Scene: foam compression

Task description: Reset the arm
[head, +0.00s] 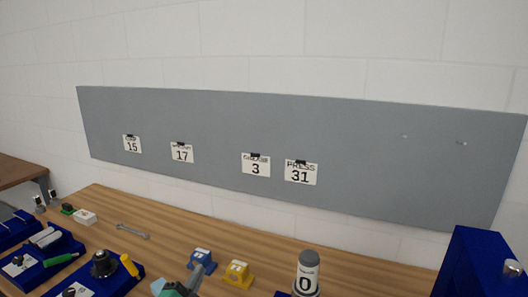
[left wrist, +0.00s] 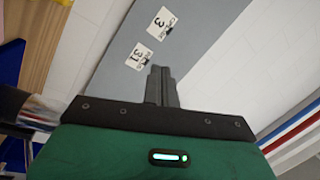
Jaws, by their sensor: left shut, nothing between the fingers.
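My left gripper (head: 196,272) shows at the bottom edge of the head view, mostly cut off, with its grey fingers pointing up in front of the workbench (head: 280,252). In the left wrist view its two dark fingers (left wrist: 160,72) are together with nothing between them, in front of the grey wall panel (left wrist: 190,40). My right gripper is not in view.
Blue and yellow blocks (head: 239,274) stand near the gripper, with a grey-topped cylinder (head: 307,274) marked 0 to their right. Blue trays (head: 112,281) with tools lie at left, a wrench (head: 132,230) behind. A tall blue box (head: 477,262) stands at right.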

